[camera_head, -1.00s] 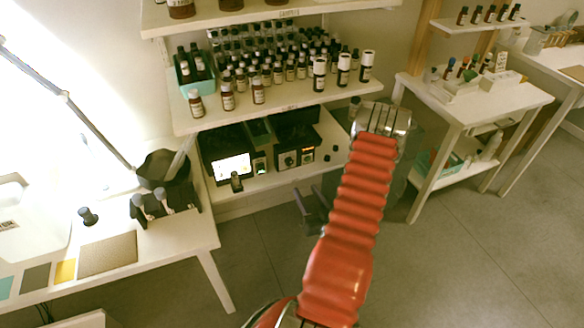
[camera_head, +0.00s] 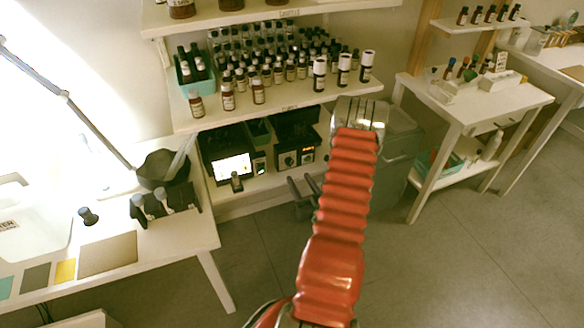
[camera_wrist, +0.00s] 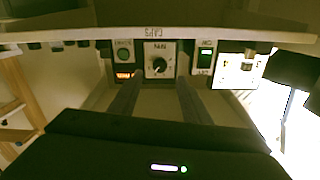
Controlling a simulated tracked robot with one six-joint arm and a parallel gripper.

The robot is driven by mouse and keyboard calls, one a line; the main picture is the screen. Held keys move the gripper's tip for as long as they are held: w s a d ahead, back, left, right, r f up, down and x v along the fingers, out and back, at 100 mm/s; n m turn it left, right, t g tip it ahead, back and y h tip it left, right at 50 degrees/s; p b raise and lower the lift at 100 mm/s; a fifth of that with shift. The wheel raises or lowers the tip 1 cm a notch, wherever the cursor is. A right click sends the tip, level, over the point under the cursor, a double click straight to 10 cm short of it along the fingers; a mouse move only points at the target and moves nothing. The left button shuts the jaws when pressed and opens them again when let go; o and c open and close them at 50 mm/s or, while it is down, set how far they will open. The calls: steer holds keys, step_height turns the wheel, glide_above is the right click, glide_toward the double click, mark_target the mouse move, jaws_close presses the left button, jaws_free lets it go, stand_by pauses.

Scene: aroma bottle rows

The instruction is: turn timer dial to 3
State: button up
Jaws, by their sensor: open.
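The timer box (camera_head: 297,154) stands on the lower shelf, with a round dark dial (camera_head: 290,160) and a lit orange display on its front. In the wrist view the picture is upside down; the dial (camera_wrist: 159,65) with its pale pointer shows close to the middle, between and beyond my two fingers. A green button and the orange display are left of it. My gripper (camera_wrist: 159,82) is open and empty, its fingers pointing towards the dial and seeming apart from it. In the head view my gripper (camera_head: 303,188) is just in front of the shelf, partly hidden by my red arm.
The shelf above (camera_head: 250,115), full of bottles, overhangs the devices. Open floor lies in front.

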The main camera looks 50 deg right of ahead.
mark_target(290, 164)
steer(key=x, duration=0.8)
steer(key=c, duration=1)
